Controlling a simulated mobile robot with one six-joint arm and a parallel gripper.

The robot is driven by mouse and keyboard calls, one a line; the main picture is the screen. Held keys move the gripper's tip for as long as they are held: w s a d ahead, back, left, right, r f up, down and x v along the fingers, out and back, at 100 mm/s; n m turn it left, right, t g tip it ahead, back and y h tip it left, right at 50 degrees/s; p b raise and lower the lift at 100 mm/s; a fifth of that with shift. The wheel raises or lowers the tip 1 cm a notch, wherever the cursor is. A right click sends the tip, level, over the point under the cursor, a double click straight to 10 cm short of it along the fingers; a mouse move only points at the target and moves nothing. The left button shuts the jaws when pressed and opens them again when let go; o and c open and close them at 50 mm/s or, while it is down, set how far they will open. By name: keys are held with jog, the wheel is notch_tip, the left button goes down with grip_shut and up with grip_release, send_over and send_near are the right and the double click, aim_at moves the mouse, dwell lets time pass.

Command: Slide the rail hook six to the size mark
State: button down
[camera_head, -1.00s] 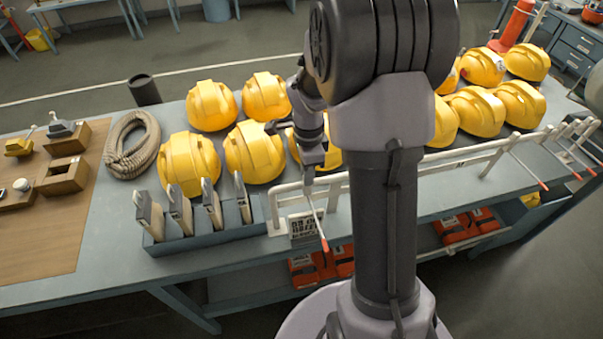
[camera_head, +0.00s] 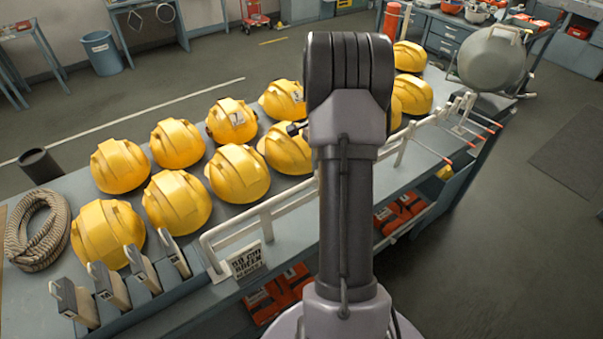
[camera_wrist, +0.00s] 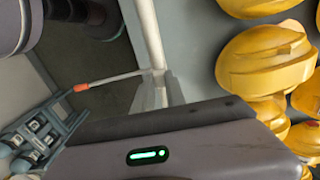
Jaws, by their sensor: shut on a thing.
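The white rail (camera_head: 265,215) runs along the bench's front edge and also shows in the wrist view (camera_wrist: 150,30). A rail hook (camera_wrist: 115,79) with an orange tip sticks out from the rail there. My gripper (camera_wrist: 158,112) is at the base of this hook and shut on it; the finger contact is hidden. In the head view my arm covers the gripper and this hook. The printed size mark (camera_head: 247,261) stands at the rail's left end. Several other orange-tipped hooks (camera_head: 434,151) sit towards the rail's right end.
Yellow helmets (camera_head: 238,174) fill the bench behind the rail. Handheld devices (camera_head: 108,285) stand in a tray at the front left, near a coiled hose (camera_head: 38,235). Orange cases (camera_head: 280,292) lie on the shelf below. Floor is clear at the right.

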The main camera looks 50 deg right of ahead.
jog(key=shift+s+d, duration=0.2)
jog(key=shift+d, duration=0.7)
jog(key=c, duration=1.4)
grip_release()
jog(key=shift+o, duration=0.2)
notch_tip(320, 180, up, 18)
jog(key=p, duration=0.2)
jog(key=shift+f, duration=0.25)
